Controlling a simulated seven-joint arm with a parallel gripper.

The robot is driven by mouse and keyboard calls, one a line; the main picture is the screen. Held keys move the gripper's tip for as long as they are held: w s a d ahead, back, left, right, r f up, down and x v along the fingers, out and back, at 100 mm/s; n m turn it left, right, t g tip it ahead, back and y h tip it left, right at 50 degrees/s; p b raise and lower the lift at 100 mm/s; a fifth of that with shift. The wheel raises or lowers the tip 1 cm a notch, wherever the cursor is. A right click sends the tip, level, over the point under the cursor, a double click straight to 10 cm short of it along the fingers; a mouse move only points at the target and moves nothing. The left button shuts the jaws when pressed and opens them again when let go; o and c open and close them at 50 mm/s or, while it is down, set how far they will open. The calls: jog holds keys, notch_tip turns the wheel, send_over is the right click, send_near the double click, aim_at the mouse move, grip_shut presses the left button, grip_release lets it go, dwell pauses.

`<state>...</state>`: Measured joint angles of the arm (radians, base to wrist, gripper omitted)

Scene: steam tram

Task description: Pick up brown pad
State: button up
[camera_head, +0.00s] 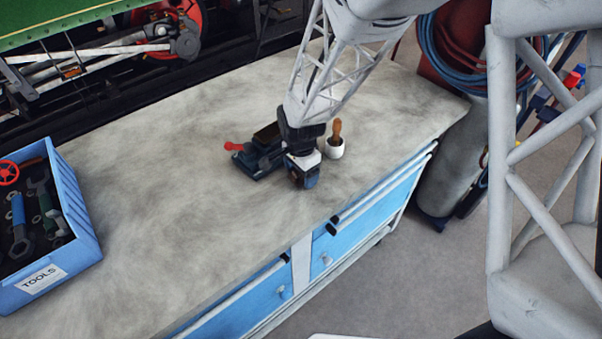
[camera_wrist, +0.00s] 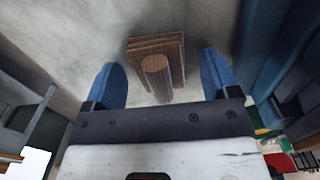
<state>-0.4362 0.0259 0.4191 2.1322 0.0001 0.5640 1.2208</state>
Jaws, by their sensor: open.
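The brown pad (camera_wrist: 176,52) is a layered wooden-looking block with a round grip on its near side, in the wrist view. It lies on the grey bench top, between and slightly beyond the two blue fingertips of my gripper (camera_wrist: 160,68). A gap shows on both sides, so my gripper is open and empty. In the head view my gripper (camera_head: 303,181) points down close over the bench near its front edge. I cannot make out the pad there; the gripper seems to hide it.
A dark vise-like tool (camera_head: 258,157) with a red knob stands just left of my gripper. A blue tool crate (camera_head: 82,222) is at far left. The bench middle (camera_head: 170,180) is clear.

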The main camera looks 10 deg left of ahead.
dwell(0.5)
jog(key=c, duration=1.1)
jog(key=shift+r, duration=0.1)
jog(key=shift+r, duration=1.7)
jog(key=s+d, duration=0.2)
jog(key=s, duration=0.3)
jog(key=s+d+r, duration=0.1)
jog(key=s+d, duration=0.1)
jog(key=s, duration=0.2)
jog(key=s+d, duration=0.2)
jog(key=s, duration=0.3)
jog(key=shift+s+d+r, duration=0.2)
jog(key=shift+s+d, duration=0.05)
jog(key=shift+s, duration=0.05)
